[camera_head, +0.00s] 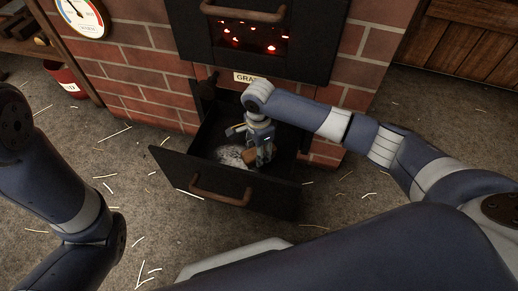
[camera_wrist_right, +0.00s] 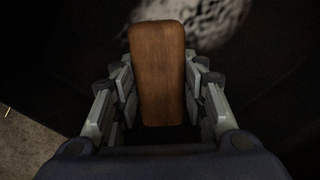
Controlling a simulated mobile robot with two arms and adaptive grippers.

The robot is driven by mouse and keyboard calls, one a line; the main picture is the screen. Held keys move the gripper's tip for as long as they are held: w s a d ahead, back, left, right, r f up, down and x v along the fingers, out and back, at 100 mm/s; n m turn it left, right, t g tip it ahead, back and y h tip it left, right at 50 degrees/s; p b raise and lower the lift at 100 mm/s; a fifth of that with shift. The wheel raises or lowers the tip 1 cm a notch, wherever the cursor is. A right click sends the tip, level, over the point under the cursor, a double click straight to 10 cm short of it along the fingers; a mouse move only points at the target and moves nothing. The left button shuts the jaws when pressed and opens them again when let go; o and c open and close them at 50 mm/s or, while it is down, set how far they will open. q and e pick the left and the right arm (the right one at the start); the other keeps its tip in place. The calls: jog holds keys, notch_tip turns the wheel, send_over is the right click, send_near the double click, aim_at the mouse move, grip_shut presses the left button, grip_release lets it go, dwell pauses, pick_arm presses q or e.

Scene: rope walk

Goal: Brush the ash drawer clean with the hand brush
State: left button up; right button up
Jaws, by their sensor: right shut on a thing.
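The ash drawer (camera_head: 222,183) is a black box pulled out from under the brick furnace, with a brown handle on its front. A patch of pale grey ash (camera_head: 232,156) lies on its floor. My right gripper (camera_head: 262,158) reaches down inside the drawer, at the right of the ash. It is shut on the hand brush (camera_head: 249,155), whose brown wooden back fills the space between the fingers in the right wrist view (camera_wrist_right: 158,75). The bristles are hidden. The ash also shows beyond the brush in that view (camera_wrist_right: 205,20). My left arm is at the left; its gripper is out of view.
The brick furnace (camera_head: 135,72) stands behind the drawer, with a glowing grate door (camera_head: 250,45) above it. A red bucket (camera_head: 66,78) and a wooden shelf are at the left. Straw bits lie scattered over the grey floor (camera_head: 355,205).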

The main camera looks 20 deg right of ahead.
jog(key=shift+f, duration=0.55)
